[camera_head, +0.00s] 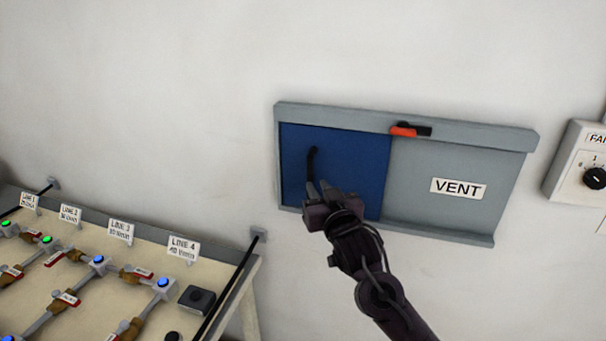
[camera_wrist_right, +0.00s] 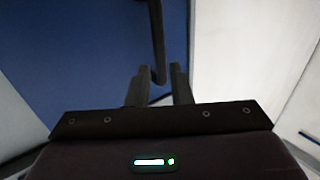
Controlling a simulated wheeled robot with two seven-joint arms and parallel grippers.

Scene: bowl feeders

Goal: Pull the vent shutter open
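The vent shutter (camera_head: 350,170) is a blue panel in the left part of a grey wall frame (camera_head: 440,133). A black bar handle (camera_head: 312,160) stands upright near the panel's left side. My right gripper (camera_head: 322,188) is in front of the panel at the handle's lower end. In the right wrist view the gripper (camera_wrist_right: 158,88) has its two fingers apart. The handle (camera_wrist_right: 157,40) comes down between their tips, nearer the right finger; I cannot tell whether it touches. The gripper hides the handle's lower end in the head view. My left gripper is out of view.
A red-and-black latch-like piece (camera_head: 408,130) sits on the frame's top rail. A grey plate with a VENT label (camera_head: 458,188) fills the frame's right part. A fan control box (camera_head: 580,165) is at the far right. A bench (camera_head: 130,240) with valves and buttons stands lower left.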

